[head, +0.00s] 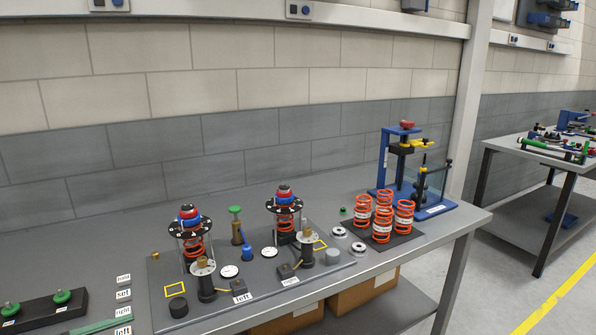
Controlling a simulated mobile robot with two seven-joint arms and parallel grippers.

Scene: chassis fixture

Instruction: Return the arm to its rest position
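Neither of my grippers nor any part of my arms shows in the head view. The grey chassis plate (215,302) lies on the workbench and bears two strut-like assemblies. The left assembly (190,236) has an orange spring under a black round top plate with blue and red parts on it. The right assembly (285,213) looks alike. Both stand upright. A label reading "left" (242,298) lies near the front of the plate.
Several orange springs (382,222) stand on a dark mat (408,238). A blue press (400,165) stands behind them at the bench's right end. A black block with green knobs (40,308) lies front left. Cardboard boxes (365,290) sit below. Another bench (510,145) is far right.

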